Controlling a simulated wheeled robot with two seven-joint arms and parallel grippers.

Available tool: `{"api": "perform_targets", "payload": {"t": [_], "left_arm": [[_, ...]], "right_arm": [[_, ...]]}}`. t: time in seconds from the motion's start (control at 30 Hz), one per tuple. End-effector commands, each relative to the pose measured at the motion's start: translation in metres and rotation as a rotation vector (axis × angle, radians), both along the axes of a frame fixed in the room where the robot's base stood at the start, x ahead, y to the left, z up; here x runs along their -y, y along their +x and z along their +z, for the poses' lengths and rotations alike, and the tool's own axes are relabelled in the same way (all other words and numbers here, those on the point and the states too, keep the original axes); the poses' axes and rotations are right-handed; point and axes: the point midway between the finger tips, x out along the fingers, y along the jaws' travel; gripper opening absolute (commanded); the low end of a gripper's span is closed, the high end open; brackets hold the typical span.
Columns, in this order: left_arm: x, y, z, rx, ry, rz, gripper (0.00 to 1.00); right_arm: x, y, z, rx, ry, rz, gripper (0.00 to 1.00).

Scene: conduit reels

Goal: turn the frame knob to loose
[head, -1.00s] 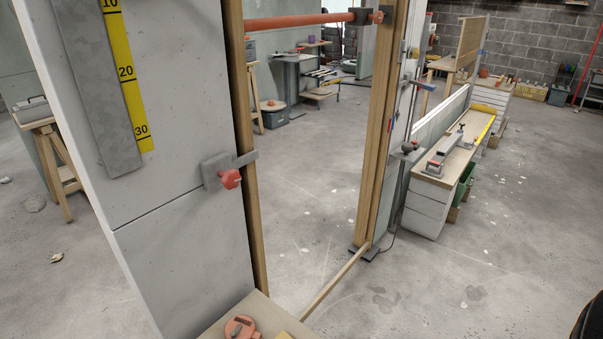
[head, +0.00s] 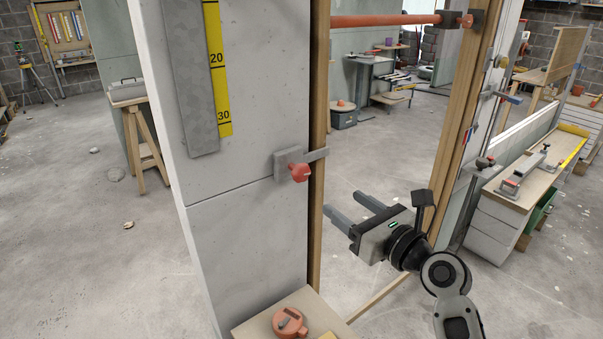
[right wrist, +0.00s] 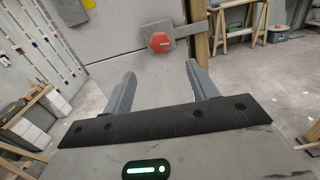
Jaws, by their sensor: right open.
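The frame knob (head: 300,172) is a red knob on a grey metal clamp plate (head: 288,163) fixed across the wooden door frame post and the grey wall panel. In the right wrist view the knob (right wrist: 160,42) faces the camera as a red hexagon with a pale mark on it. My right gripper (head: 347,205) is open and empty, to the right of the knob and a little below it in the head view. In the right wrist view its two fingers (right wrist: 160,85) point toward the knob, which shows beyond and between them, apart from both. My left gripper is not in view.
A wooden ledge with an orange round device (head: 290,323) stands below the knob. An orange bar (head: 385,20) crosses the opening higher up. The right wooden post (head: 452,130) is behind my right arm. A grey plate and yellow scale (head: 217,70) hang on the panel.

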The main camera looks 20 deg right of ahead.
Motion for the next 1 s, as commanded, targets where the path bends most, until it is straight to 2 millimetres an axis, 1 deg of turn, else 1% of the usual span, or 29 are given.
{"api": "perform_targets", "payload": {"t": [0.17,0.4,0.6,0.7,0.8,1.0], "left_arm": [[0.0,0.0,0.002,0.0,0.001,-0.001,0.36],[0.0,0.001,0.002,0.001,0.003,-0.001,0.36],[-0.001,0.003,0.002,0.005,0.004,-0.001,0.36],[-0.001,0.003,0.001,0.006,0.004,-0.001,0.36],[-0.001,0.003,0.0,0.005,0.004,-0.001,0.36],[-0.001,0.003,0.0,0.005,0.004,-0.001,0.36]], "right_arm": [[-0.011,0.031,0.001,0.002,-0.002,0.002,0.58],[-0.028,0.082,0.001,0.002,-0.005,0.001,0.58],[-0.041,0.117,0.0,0.0,-0.009,0.0,0.58],[-0.045,0.13,-0.001,0.0,-0.007,0.0,0.58],[-0.047,0.137,-0.001,-0.001,-0.008,0.0,0.58],[-0.049,0.142,-0.001,-0.001,-0.008,-0.001,0.58]]}}
